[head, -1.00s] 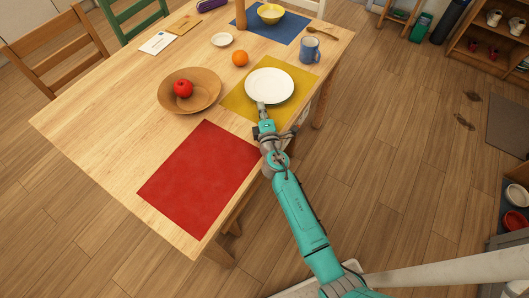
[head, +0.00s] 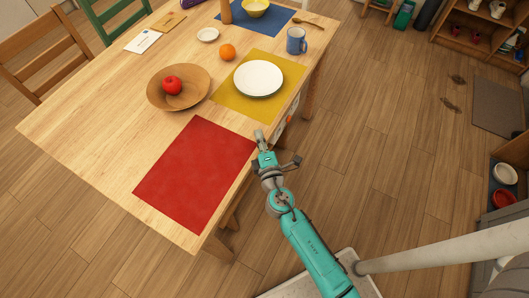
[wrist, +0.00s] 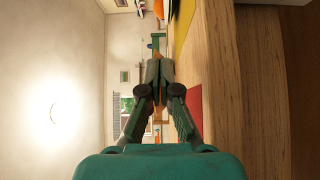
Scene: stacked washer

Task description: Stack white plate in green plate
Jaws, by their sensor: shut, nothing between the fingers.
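A white plate (head: 258,77) lies on the yellow placemat (head: 228,103) near the table's right edge. A thin darker line shows along its lower rim; I cannot tell whether this is shadow or another plate beneath. I cannot make out a green plate. My gripper (head: 259,133) is at the table's edge, below the yellow placemat and right of the red placemat, apart from the white plate. In the wrist view my gripper (wrist: 154,72) has its fingers together and empty.
The wooden table (head: 98,133) also bears a wooden bowl (head: 196,101) with a red apple (head: 172,86), an orange (head: 228,52), a blue mug (head: 296,41), a small white dish (head: 207,35) and a red placemat (head: 195,172).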

